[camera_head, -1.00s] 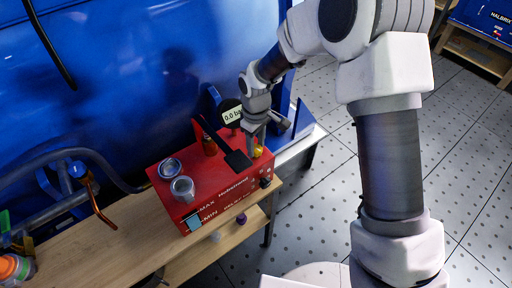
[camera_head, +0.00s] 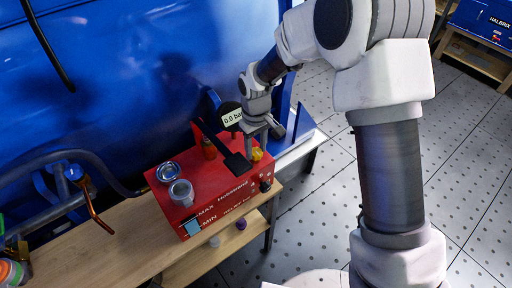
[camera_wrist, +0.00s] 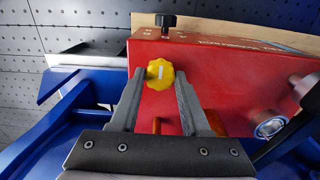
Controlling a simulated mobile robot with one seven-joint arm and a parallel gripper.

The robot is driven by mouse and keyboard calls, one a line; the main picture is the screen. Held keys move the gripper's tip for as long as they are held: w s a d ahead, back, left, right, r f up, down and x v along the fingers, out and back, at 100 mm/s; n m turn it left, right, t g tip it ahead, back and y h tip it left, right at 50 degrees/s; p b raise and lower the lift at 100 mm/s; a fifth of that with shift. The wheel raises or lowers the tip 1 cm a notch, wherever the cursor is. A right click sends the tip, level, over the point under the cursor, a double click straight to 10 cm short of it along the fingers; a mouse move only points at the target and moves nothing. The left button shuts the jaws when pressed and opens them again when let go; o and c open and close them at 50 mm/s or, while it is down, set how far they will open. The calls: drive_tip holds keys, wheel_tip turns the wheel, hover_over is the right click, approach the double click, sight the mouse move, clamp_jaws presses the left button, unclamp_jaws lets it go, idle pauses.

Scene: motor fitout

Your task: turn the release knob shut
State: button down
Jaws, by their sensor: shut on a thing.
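The yellow lobed knob (camera_wrist: 159,74) with a white line across its face sits on the red pump box (camera_wrist: 215,70). I take it for the release knob. My gripper (camera_wrist: 161,76) has a finger on either side of the knob in the wrist view and is shut on it. In the head view the knob (camera_head: 257,154) is at the right end of the box (camera_head: 222,197), with my gripper (camera_head: 259,148) reaching down to it. The fingers partly hide the knob there.
A black lever (camera_head: 222,147) and a gauge reading 0.0 bar (camera_head: 232,118) stand close to my gripper. A small black knob (camera_wrist: 165,22) is on the box's front. Metal cups (camera_head: 181,193) sit on its left part. The blue tank (camera_head: 130,80) rises behind the wooden bench (camera_head: 95,240).

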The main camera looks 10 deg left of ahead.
sight(256, 151)
drive_tip(key=shift+c, duration=1.9)
unclamp_jaws()
wheel_tip(256, 151, up, 18)
drive_tip(key=p, duration=0.1)
drive_tip(key=shift+f, duration=0.25)
drive_tip(key=s+d+r+m+t, duration=0.1)
drive_tip(key=s+d+r+m, duration=0.15)
drive_tip(key=d+r, duration=0.4)
drive_tip(key=s+d+r+m+t, duration=0.2)
drive_tip(key=s+d+r, duration=0.15)
drive_tip(key=d, duration=0.55)
drive_tip(key=s+d+m+t, duration=0.2)
drive_tip(key=s+d+m, duration=0.3)
drive_tip(key=s+d, duration=0.5)
drive_tip(key=s, duration=0.3)
drive_tip(key=shift+d+t, duration=0.15)
drive_tip(key=shift+t, duration=0.15)
